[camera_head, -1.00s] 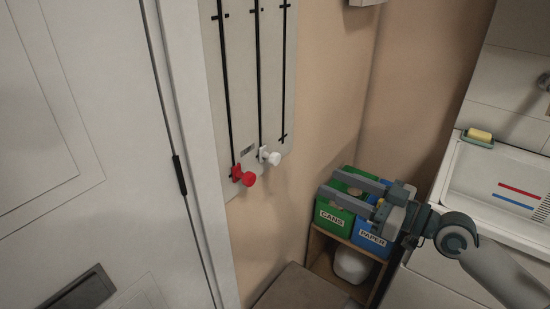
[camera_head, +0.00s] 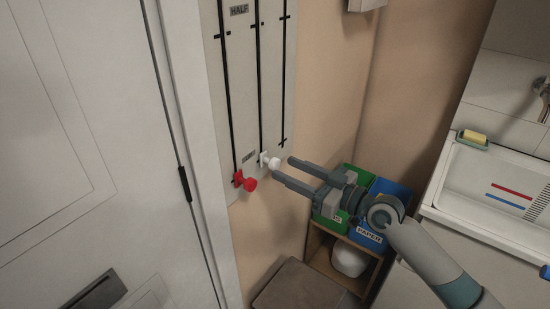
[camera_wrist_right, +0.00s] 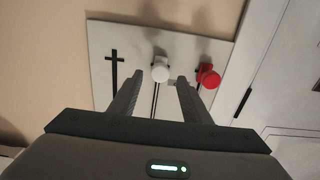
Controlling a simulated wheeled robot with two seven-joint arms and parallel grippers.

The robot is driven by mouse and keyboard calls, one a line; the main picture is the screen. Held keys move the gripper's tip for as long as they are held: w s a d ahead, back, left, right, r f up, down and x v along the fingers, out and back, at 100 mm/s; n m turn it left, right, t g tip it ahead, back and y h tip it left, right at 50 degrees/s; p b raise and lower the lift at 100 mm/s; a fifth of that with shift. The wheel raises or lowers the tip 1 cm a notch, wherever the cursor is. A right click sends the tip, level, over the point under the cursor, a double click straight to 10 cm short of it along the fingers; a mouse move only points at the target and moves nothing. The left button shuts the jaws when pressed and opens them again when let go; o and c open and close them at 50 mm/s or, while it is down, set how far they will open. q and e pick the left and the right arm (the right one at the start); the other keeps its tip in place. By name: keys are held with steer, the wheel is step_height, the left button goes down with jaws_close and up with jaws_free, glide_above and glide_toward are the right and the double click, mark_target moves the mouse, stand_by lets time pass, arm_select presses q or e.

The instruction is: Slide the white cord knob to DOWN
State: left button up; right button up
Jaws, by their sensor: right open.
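The white cord knob (camera_head: 273,162) sits near the bottom of the middle dark slot on the pale wall board (camera_head: 245,90). It also shows in the right wrist view (camera_wrist_right: 160,70). My right gripper (camera_head: 283,167) is open and empty, pointing left at the white knob, with its fingertips close to it. In the right wrist view the knob appears between the two fingertips (camera_wrist_right: 160,78); I cannot tell whether they reach around it. A small label (camera_head: 248,155) beside the slot is too small to read surely. My left gripper is not in view.
A red knob (camera_head: 246,181) sits on the left slot, close beside the white one. A HALF label (camera_head: 239,10) is higher up. Green and blue bins (camera_head: 369,238) stand on a wooden shelf below my right arm. A sink (camera_head: 490,175) is at right, a door (camera_head: 90,150) at left.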

mark_target(278, 164)
steer(key=shift+x, duration=2.6)
steer(key=shift+p, duration=0.3)
jaws_close()
